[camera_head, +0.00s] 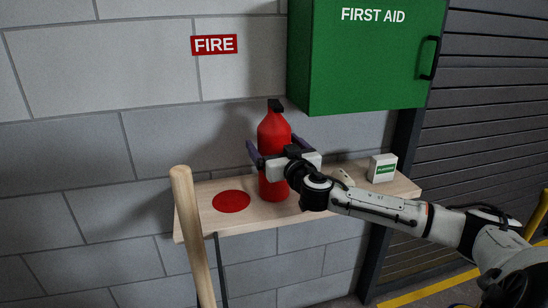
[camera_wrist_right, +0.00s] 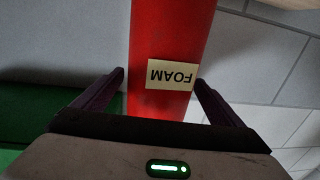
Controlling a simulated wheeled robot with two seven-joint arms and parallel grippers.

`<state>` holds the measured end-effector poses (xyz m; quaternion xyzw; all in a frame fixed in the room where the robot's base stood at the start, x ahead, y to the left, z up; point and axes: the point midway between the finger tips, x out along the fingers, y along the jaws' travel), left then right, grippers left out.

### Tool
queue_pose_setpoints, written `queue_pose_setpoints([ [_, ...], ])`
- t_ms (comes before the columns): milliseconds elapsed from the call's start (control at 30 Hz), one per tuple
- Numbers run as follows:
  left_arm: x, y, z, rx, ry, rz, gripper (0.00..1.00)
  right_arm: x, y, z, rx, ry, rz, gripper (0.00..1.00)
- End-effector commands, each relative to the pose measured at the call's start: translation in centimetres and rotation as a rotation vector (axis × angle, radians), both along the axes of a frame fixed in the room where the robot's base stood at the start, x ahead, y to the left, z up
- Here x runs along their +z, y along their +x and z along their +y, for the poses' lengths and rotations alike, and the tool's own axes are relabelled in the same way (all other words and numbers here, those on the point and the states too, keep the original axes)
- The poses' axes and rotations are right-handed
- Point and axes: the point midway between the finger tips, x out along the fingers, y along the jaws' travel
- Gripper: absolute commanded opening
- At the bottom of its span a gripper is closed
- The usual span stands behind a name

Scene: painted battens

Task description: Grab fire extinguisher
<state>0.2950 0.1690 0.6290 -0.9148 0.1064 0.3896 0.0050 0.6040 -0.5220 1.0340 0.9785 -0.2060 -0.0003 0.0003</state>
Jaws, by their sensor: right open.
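A red fire extinguisher (camera_head: 273,133) with a black top stands upright on a wooden shelf (camera_head: 300,209). It fills the middle of the right wrist view (camera_wrist_right: 172,40), where a "FOAM" label shows upside down. My right gripper (camera_head: 280,145) is at the extinguisher's body, in front of it. Its two dark purple fingers (camera_wrist_right: 160,80) are open, one on each side of the red body. In the right wrist view a gap shows beside the left finger; contact at the right finger is hard to tell. My left gripper is not in view.
A flat red disc (camera_head: 231,201) lies on the shelf to the left. A small white box (camera_head: 382,168) stands at the right. A green first aid cabinet (camera_head: 365,62) hangs above. A wooden pole (camera_head: 194,240) rises before the shelf's left end.

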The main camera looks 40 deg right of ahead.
Motion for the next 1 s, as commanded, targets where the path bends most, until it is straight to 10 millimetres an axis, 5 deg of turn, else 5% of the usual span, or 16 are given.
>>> queue_pose_setpoints([
  [167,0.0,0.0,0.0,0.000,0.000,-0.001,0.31,0.0,0.0,0.0,0.000,0.000,0.000,0.91],
  [667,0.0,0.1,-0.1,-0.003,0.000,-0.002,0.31,0.0,0.0,0.0,0.000,-0.001,0.000,0.09],
  [1000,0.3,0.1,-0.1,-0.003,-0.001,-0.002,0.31,1.0,0.2,0.2,0.003,-0.004,-0.012,0.07],
])
